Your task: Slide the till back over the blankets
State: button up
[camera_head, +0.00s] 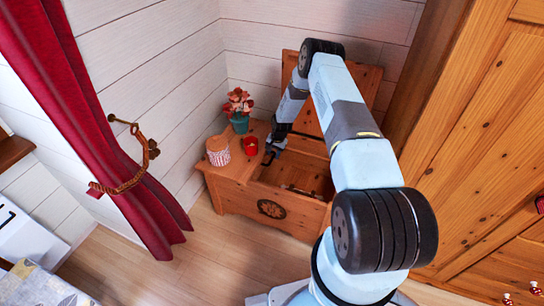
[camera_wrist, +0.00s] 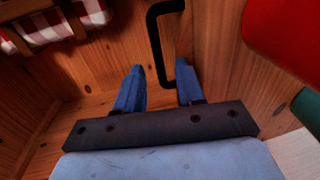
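The open wooden chest (camera_head: 236,200) stands in the corner. Its left end has a flat wooden top, which looks like the till (camera_head: 231,170); I cannot tell for certain. In the wrist view a black bar handle (camera_wrist: 153,45) is fixed to a wooden face. My gripper (camera_head: 270,154) is at the left side of the chest opening. In the wrist view its blue fingers (camera_wrist: 160,78) are apart, with the handle's near end between them; no grip on it shows. Red-and-white checked blankets (camera_wrist: 45,27) lie at upper left in the wrist view, partly behind a wooden bar.
A red mug (camera_head: 251,145), a striped canister (camera_head: 218,151) and a potted flower (camera_head: 239,108) stand on the chest's left end. The mug (camera_wrist: 285,35) is close beside my gripper. The raised lid (camera_head: 366,82) is behind; a wardrobe (camera_head: 482,140) stands right.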

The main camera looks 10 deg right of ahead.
jog(key=shift+w+a+f, duration=0.1)
jog(key=shift+a+f, duration=0.05)
jog(key=shift+f, duration=0.85)
jog(key=shift+c, duration=0.2)
grip_shut()
